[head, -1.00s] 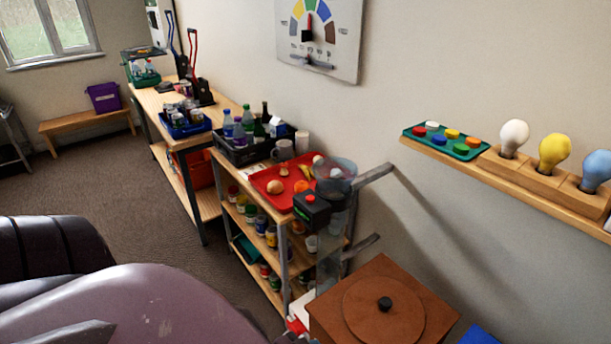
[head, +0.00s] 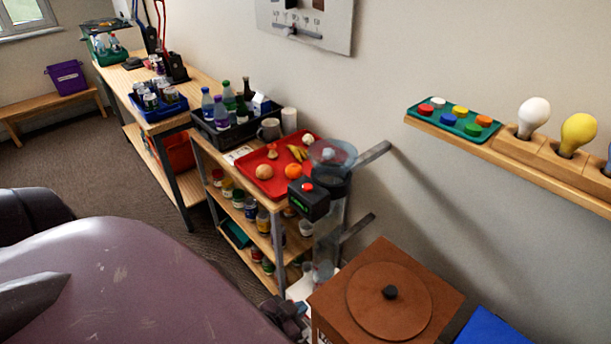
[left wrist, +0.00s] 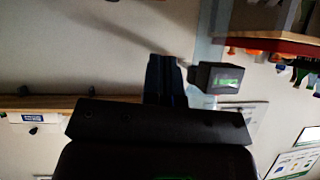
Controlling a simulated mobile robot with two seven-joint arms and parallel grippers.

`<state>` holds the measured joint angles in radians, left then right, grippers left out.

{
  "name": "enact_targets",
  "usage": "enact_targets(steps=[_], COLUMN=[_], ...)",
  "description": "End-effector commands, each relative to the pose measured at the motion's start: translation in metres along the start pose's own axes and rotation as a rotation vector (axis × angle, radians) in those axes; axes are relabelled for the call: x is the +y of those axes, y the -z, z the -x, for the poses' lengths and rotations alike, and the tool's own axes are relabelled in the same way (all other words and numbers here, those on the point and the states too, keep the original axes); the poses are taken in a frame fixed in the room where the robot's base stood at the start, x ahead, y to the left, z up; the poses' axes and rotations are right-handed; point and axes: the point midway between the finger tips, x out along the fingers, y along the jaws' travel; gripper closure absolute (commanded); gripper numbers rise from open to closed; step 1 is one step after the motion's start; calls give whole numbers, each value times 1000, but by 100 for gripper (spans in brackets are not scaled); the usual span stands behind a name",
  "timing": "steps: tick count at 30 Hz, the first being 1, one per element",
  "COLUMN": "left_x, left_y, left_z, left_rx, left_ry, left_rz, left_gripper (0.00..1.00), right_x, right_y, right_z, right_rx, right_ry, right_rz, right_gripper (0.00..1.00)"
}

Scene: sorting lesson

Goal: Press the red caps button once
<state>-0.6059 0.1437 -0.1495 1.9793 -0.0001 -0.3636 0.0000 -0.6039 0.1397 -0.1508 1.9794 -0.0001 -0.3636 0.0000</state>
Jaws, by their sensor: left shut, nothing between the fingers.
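The red button (head: 307,187) sits on top of a black box (head: 308,203) with a small green display, fixed at the clear upright tube (head: 327,240) beside the shelf cart. My left gripper (head: 292,318) shows at the bottom of the head view, below the black box and apart from it. In the left wrist view, the left gripper's fingers (left wrist: 165,78) are closed together and empty. The black box (left wrist: 218,78) with its lit green display is just right of them there; its red button cannot be made out. My right gripper is in neither view.
The cart carries a red tray (head: 265,188) of food and a black crate (head: 217,136) of bottles. A brown box with a round lid (head: 389,300) stands right of my left gripper. A wall shelf (head: 480,150) holds bulbs and a green tray of coloured caps.

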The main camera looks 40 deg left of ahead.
Motion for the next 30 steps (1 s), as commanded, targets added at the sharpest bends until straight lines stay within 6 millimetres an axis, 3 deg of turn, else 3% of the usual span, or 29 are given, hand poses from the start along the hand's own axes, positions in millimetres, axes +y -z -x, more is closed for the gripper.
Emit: enact_targets(steps=[3,8,11,14,18,24,30], left_x=[1,-5,-22,-46,-76,-97,-111], left_y=[0,5,20,48,100,170,219], left_z=[0,-4,-13,-26,-42,-54,-62], left_rx=[0,23,89,206,412,698,944], left_ry=[-1,6,26,63,127,218,285], left_rz=[2,-50,-203,-467,-946,-1644,-2350], left_gripper=[100,100,100,100,100,100,100], right_x=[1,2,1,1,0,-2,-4], right_y=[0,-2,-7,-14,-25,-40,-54], right_z=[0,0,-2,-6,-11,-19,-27], right_rx=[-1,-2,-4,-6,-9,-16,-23], right_ry=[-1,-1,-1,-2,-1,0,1], right_rz=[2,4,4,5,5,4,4], right_gripper=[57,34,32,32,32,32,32])
